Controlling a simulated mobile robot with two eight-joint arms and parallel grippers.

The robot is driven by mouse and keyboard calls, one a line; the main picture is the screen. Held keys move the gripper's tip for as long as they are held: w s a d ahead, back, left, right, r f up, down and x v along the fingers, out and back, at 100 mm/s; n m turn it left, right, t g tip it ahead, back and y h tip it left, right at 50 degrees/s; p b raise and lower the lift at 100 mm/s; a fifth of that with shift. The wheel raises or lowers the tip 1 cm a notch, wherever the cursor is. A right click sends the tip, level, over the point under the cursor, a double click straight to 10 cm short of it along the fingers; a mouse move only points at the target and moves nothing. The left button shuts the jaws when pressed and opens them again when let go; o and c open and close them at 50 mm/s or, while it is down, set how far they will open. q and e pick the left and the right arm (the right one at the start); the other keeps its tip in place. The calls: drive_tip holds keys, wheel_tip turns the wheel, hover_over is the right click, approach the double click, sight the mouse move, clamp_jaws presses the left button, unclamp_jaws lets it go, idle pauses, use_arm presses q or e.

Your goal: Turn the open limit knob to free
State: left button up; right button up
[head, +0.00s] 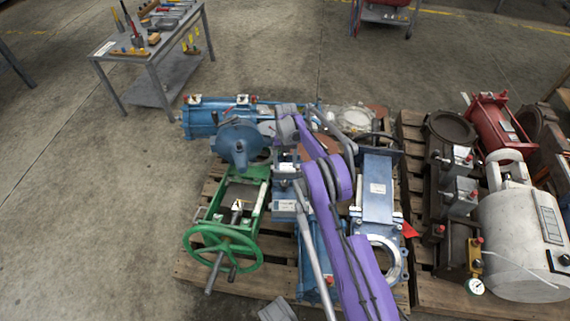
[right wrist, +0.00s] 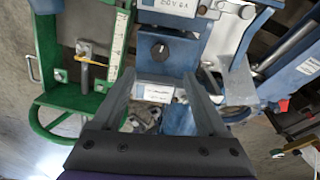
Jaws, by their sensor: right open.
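A round black knob (right wrist: 160,50) sits on the front of a blue-grey box (right wrist: 183,50) in the right wrist view. A small light mark shows on it, but its setting is too small to read. My right gripper (right wrist: 157,76) is open, with one finger to each side below the knob in the picture; the fingers are apart from it and hold nothing. In the head view my purple right arm reaches over the pallet and the box (head: 286,205) shows partly behind it; the knob cannot be made out there. My left gripper is not in view.
A green valve frame with a handwheel (head: 222,248) stands left of the box. A blue gate valve (head: 377,190) stands to its right, on the same wooden pallet (head: 190,268). A second pallet with a grey cylinder (head: 515,240) is farther right.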

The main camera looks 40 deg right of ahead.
sight(285, 183)
use_arm(q)
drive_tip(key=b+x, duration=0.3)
drive_tip(key=b, duration=0.1)
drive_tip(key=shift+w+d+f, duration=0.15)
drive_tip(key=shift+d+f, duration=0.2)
use_arm(e)
drive_tip(key=f+m, duration=0.3)
drive_tip(key=m, duration=0.9)
drive_tip(key=s+a+f+m+t+h, duration=0.1)
drive_tip(key=f+m, duration=0.3)
drive_tip(key=m, duration=0.8)
drive_tip(key=f+m, duration=0.3)
drive_tip(key=m, duration=0.8)
drive_tip(key=shift+s+a+f+m, duration=0.2)
drive_tip(key=shift+s+a+m, duration=0.1)
drive_tip(key=shift+m, duration=0.1)
